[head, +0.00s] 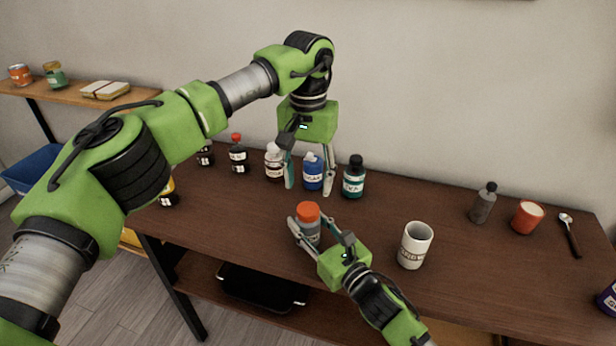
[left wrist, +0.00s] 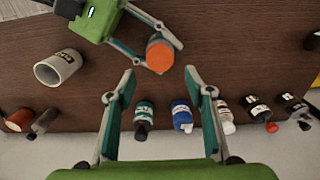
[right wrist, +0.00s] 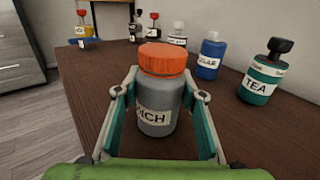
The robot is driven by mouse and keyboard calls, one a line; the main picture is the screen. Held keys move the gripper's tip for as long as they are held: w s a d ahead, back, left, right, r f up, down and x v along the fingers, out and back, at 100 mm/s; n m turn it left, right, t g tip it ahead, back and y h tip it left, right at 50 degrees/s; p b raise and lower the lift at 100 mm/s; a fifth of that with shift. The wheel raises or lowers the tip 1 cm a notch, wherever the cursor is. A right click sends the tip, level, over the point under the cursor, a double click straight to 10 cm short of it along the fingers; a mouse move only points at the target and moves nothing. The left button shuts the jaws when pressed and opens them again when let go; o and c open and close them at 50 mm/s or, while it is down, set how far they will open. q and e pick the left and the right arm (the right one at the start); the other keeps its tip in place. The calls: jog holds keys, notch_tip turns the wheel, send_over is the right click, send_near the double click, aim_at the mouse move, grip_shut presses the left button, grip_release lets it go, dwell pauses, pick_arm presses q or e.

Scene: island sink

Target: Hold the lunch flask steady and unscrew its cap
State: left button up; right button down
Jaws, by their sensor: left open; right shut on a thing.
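The lunch flask (head: 309,228) is a grey jar with a white label and an orange cap (head: 307,211). It stands upright near the front edge of the table. My right gripper (head: 308,238) is shut around its body, with one finger on each side in the right wrist view (right wrist: 158,115). The cap shows from above in the left wrist view (left wrist: 160,55). My left gripper (head: 308,190) is open and empty, pointing down above and behind the flask, apart from the cap. Its spread fingers show in the left wrist view (left wrist: 162,82).
Behind the flask stand a blue sugar bottle (head: 313,171), a teal tea bottle (head: 354,177) and several other bottles. A white mug (head: 415,245) stands to the right. A grey bottle (head: 483,203), red cup (head: 527,217) and spoon (head: 571,236) are farther right.

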aim_at(308, 209)
pick_arm(q)
notch_tip(308, 209, down, 7)
jog(key=shift+f, duration=0.1)
pick_arm(e)
jog(key=shift+f, duration=0.1)
dwell(0.3)
